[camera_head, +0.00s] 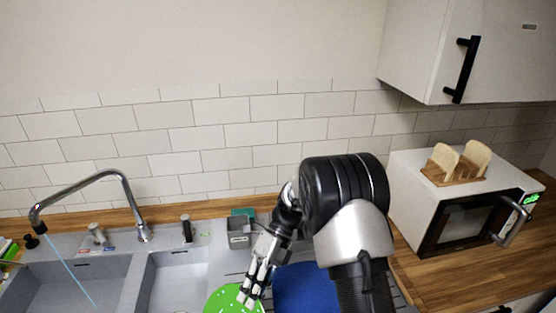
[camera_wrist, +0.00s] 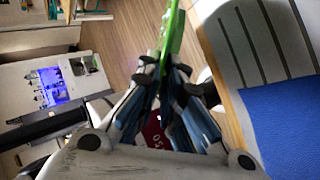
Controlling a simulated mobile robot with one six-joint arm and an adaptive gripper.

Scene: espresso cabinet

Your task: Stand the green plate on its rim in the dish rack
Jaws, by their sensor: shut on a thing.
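The green plate (camera_head: 226,300) shows at the bottom edge of the head view, partly cut off, with pale spots on it. My gripper (camera_head: 250,290) is shut on its edge. In the wrist view the plate (camera_wrist: 173,32) is seen nearly edge-on, as a thin green strip rising from between the fingers (camera_wrist: 163,75). I cannot make out a dish rack for certain in either view. A blue item (camera_head: 303,288) lies on the drainboard right of my gripper, partly behind my arm. It also shows flat and textured in the wrist view (camera_wrist: 283,118).
A sink (camera_head: 75,280) with a running tap (camera_head: 88,185) is at the left. A grey caddy (camera_head: 239,240) stands behind my gripper. A microwave (camera_head: 440,215) with a wooden holder (camera_head: 455,175) on top stands at the right. The wooden counter before it is clear.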

